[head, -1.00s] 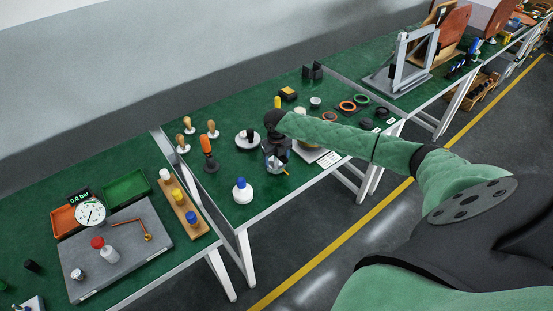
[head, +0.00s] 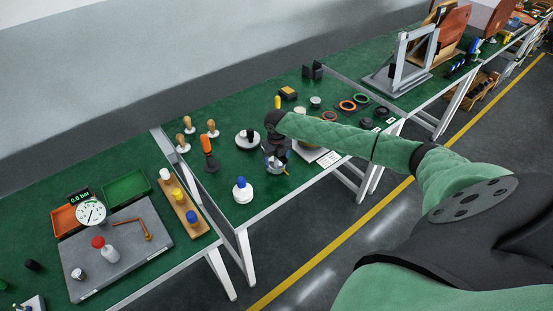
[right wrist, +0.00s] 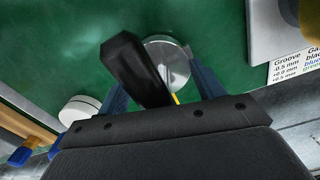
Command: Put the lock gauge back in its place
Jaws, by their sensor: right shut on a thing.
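My right gripper (head: 275,161) is low over the middle green table; its blue fingers also show in the right wrist view (right wrist: 158,88). It is shut on a black handle-like piece (right wrist: 130,65), which I take to be the lock gauge. The piece stands tilted between the fingers and partly covers a round silver metal part (right wrist: 168,55) with a thin yellow strip at its edge. I cannot tell whether the piece and the metal part are joined or touching. In the head view my wrist hides most of the held piece. My left gripper is not in view.
A white bottle with a blue cap (head: 242,190) stands left of my right gripper, near the table's front edge. A white round base with a black knob (head: 248,139) and several handled tools (head: 209,152) stand behind. A printed groove card (head: 328,159) lies to the right.

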